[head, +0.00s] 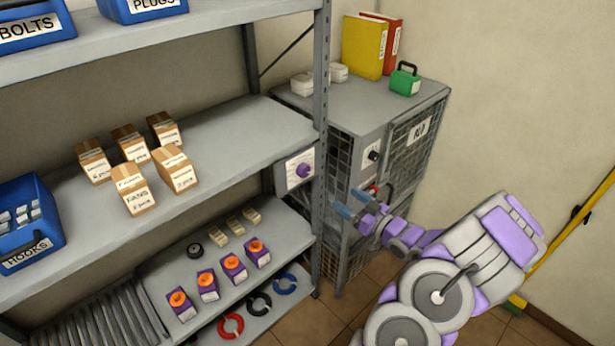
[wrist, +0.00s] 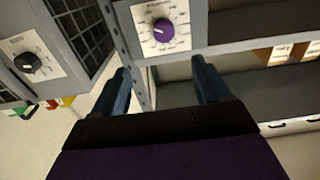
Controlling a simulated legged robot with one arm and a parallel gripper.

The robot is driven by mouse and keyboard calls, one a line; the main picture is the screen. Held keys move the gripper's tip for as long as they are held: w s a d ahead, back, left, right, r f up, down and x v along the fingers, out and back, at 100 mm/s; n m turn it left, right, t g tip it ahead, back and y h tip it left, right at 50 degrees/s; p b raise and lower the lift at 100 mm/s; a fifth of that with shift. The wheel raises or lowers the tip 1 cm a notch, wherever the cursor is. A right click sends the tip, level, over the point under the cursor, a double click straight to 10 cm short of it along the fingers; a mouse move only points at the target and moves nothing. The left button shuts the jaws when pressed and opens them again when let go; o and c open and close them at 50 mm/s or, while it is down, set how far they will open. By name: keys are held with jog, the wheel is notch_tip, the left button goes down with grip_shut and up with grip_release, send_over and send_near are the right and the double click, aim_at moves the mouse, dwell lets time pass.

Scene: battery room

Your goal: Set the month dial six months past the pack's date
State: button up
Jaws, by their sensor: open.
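A purple dial (head: 304,170) sits on a white plate fixed at the right end of the middle shelf. It also shows in the wrist view (wrist: 170,36), ringed by small marks too fine to read. A black dial (head: 374,155) is on the grey cabinet's front, and in the wrist view (wrist: 28,63) it is at the left. I cannot tell from lettering which is the month dial. No date is legible on any pack. My gripper (head: 352,203) is open and empty, apart from both dials. In the wrist view its fingers (wrist: 163,85) stand below the purple dial.
The grey cabinet (head: 350,105) with mesh doors stands right of the shelf post (head: 320,130). Cardboard boxes (head: 134,190) stand on the middle shelf. Several purple blocks with orange tops (head: 208,285) are on the lower shelf. A yellow pole (head: 575,235) leans at the right wall.

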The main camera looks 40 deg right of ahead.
aim_at(307, 173)
jog(key=w, duration=0.5)
jog(key=w+a+b, duration=0.1)
jog(key=w, duration=0.3)
jog(key=w+a+b, duration=0.1)
jog(key=w, duration=0.4)
jog(key=shift+w, duration=1.35)
jog(key=shift+c, duration=0.3)
jog(key=c, duration=1)
